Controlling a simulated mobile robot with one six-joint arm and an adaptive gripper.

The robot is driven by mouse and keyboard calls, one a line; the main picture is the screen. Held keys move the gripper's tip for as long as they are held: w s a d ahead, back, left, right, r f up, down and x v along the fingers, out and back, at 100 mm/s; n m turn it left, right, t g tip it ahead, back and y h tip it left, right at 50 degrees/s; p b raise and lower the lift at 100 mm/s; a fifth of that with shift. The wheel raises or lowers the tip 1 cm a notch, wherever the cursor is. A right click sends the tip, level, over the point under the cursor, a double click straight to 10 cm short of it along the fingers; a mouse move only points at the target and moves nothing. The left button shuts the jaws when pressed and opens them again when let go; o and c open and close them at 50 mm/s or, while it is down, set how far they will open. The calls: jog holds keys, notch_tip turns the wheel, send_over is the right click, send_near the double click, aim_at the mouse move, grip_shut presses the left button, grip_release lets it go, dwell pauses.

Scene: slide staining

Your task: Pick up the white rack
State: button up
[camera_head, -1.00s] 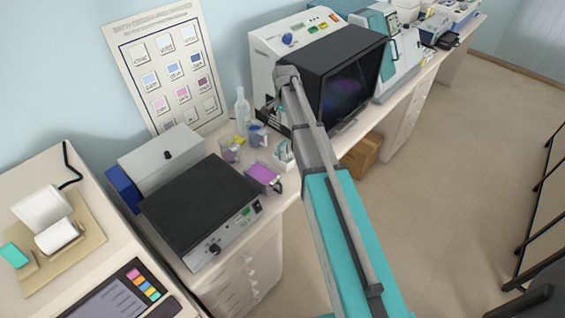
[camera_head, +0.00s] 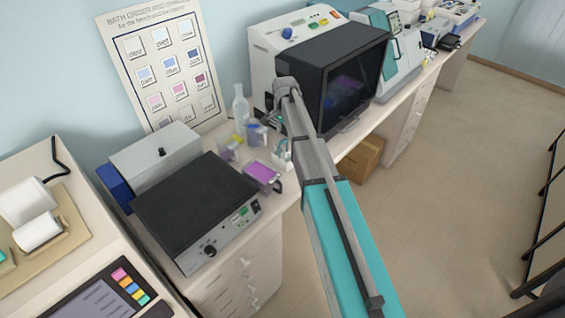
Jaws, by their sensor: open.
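A small white rack (camera_head: 281,157) with teal parts stands on the bench, just right of a tray of purple liquid and partly beside my arm. My gripper (camera_head: 274,121) hangs from the end of my arm, above and a little behind the rack in the picture, in front of the black-hooded machine. It is small and partly lost against the dark machine. It is open, and nothing shows held in it. The rack appears apart from it.
The purple tray (camera_head: 261,176), clear beakers (camera_head: 229,149) and a bottle (camera_head: 240,107) stand close to the rack. The black-topped hotplate (camera_head: 195,205) is to the left. The black-hooded machine (camera_head: 352,85) stands behind right. A cardboard box (camera_head: 362,159) sits on the floor.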

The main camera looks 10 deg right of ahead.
aim_at(283, 140)
jog(key=shift+f, duration=0.2)
dwell(0.3)
jog(key=shift+a+f+b, duration=0.2)
jog(key=shift+f+b, duration=2.3)
jog(key=shift+b, duration=0.15)
jog(key=shift+c, duration=0.3)
grip_shut()
